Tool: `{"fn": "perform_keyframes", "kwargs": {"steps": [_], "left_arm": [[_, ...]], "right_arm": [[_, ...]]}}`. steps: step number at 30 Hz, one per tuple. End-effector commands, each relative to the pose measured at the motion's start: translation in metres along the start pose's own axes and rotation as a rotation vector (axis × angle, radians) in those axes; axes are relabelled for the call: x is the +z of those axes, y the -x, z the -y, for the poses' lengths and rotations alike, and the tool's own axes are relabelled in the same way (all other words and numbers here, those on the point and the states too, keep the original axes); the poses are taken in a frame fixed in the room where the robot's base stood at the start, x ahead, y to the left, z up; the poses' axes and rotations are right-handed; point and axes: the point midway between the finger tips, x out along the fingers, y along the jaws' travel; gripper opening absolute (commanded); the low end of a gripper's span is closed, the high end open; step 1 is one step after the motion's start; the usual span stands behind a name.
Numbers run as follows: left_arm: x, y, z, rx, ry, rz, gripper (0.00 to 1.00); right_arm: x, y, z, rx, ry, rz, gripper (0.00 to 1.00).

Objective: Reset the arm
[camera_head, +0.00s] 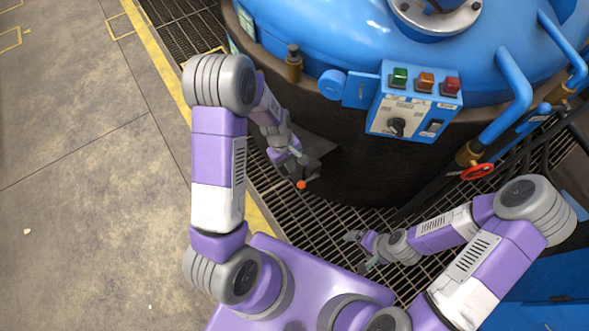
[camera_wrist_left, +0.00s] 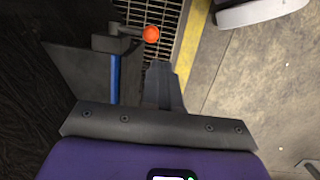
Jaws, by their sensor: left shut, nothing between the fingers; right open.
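My left arm comes in from the left and reaches down toward the furnace's dark lower wall. My left gripper (camera_head: 308,166) is small and partly shadowed there. In the left wrist view my left gripper (camera_wrist_left: 163,72) has its fingers together with nothing between them. A lever with an orange-red ball knob (camera_head: 301,184) is close to this gripper. In the left wrist view the knob (camera_wrist_left: 151,34) lies just beyond the fingertips, apart from them in the picture. My right gripper (camera_head: 357,252) is open and empty above the floor grating, fingers pointing left.
The blue furnace (camera_head: 340,40) fills the upper right. Concrete floor (camera_head: 80,180) on the left is open.

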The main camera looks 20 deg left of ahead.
Motion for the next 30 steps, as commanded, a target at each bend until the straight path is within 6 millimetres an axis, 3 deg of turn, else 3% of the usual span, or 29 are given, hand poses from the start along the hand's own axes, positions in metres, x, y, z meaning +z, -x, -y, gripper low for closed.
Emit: {"fn": "perform_keyframes", "kwargs": {"steps": [1, 6, 17, 20, 23, 27, 30], "left_arm": [[0.0, 0.012, 0.0, 0.003, 0.0, -0.002, 0.0], [0.0, 0.029, 0.003, 0.002, -0.001, -0.002, 0.0], [0.001, 0.03, 0.005, 0.0, -0.009, 0.001, 0.0], [0.011, 0.012, 0.011, -0.003, -0.076, 0.006, 0.0], [0.035, -0.023, 0.024, 0.003, -0.222, 0.017, 0.0], [0.082, -0.067, 0.043, 0.049, -0.474, 0.037, 0.0], [0.115, -0.084, 0.053, 0.097, -0.621, 0.046, 0.0]], "right_arm": [[0.0, 0.005, 0.002, 0.0, 0.0, 0.0, 0.97], [0.001, 0.01, 0.004, 0.0, 0.0, 0.0, 0.97], [0.001, 0.01, 0.004, 0.0, 0.0, 0.0, 0.97], [0.001, 0.011, 0.004, 0.0, 0.0, 0.0, 0.97], [0.001, 0.011, 0.004, 0.0, 0.0, 0.0, 0.97], [0.001, 0.011, 0.004, 0.0, 0.0, 0.0, 0.97], [0.001, 0.011, 0.004, 0.0, 0.0, 0.0, 0.97]]}}
